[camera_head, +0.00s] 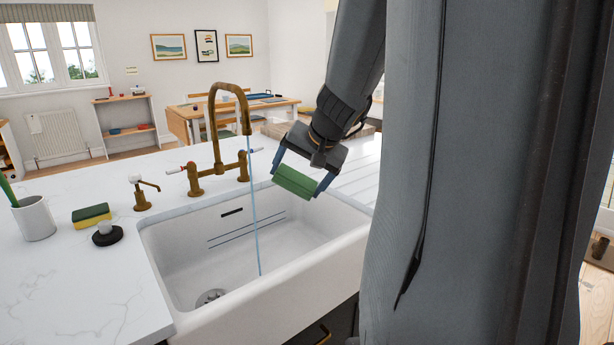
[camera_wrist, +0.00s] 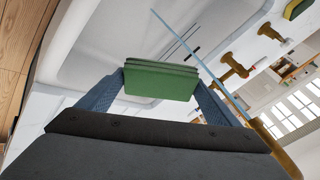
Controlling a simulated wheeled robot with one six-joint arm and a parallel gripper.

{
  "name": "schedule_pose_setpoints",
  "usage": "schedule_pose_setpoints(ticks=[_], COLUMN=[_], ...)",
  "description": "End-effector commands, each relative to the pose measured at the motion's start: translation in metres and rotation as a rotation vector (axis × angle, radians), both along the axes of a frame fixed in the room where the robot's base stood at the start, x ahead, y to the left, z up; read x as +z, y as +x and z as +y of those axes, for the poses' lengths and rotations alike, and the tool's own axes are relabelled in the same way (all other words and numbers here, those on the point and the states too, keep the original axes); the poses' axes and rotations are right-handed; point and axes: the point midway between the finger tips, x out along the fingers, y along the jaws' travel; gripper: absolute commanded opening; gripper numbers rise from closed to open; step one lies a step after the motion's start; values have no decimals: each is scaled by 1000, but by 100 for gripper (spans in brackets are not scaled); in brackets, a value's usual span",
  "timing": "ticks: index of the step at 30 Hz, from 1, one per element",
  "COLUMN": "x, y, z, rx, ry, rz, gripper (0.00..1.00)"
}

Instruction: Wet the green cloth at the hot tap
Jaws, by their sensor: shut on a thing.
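The folded green cloth (camera_head: 295,181) is held between the two blue fingers of my gripper (camera_head: 297,184), above the right part of the white sink (camera_head: 300,236). In the wrist view the cloth (camera_wrist: 160,82) spans between the fingertips. The brass tap (camera_head: 216,130) stands behind the sink with its curved spout over the basin. A thin blue stream of water (camera_head: 254,205) falls from the spout to the basin floor near the drain. The cloth is to the right of the stream, apart from it. The left lever (camera_head: 175,171) has a red mark; the right lever (camera_head: 256,150) looks bluish.
Left of the sink are a brass dispenser (camera_head: 141,193), a yellow and green sponge (camera_head: 91,215), a black round item with a pale knob (camera_head: 106,234) and a white cup (camera_head: 34,219). A ribbed draining area (camera_head: 355,178) lies right of the sink.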

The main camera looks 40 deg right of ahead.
Motion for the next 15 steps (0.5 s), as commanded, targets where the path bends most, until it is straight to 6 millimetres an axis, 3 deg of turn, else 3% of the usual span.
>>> schedule_pose_setpoints(ticks=[15], x=[-8], y=[41], z=[22], rx=[0], ry=[1], rz=[1], gripper=[67])
